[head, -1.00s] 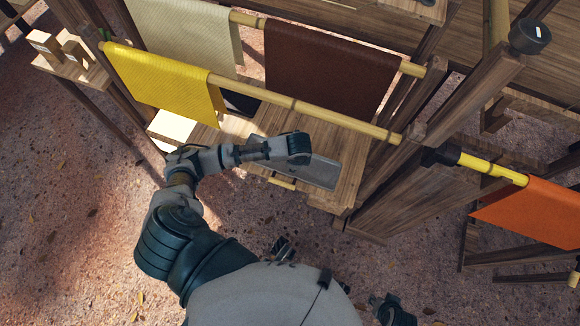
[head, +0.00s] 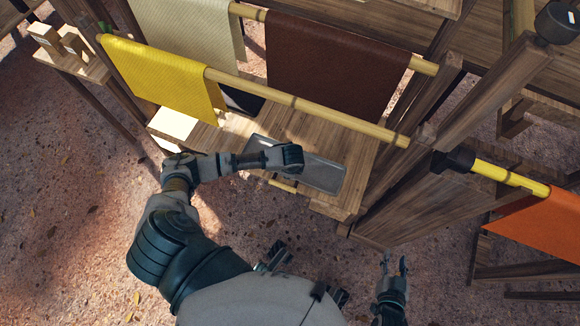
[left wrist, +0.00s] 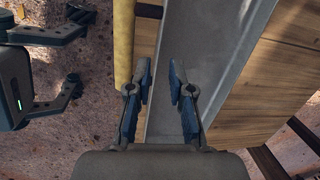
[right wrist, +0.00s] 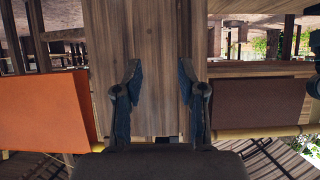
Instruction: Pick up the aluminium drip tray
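The aluminium drip tray (head: 322,175) is a long, shallow grey metal tray on the wooden table. My left wrist is over its left part in the head view and hides some of it. The left fingers are hidden there. In the left wrist view, my left gripper (left wrist: 161,75) is open, with the tray (left wrist: 205,50) beyond and below the fingertips. I see nothing held, and contact is unclear. My right gripper (head: 396,265) is at the lower right, away from the tray. In the right wrist view, the right gripper (right wrist: 159,75) is open and empty, facing a wooden panel.
A bamboo pole (head: 300,105) with a yellow sheet (head: 160,80) runs above the table (head: 362,165). A brown sheet (head: 330,72) hangs behind. A wooden frame (head: 420,200) stands right of the tray, with an orange sheet (head: 535,225) beyond it.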

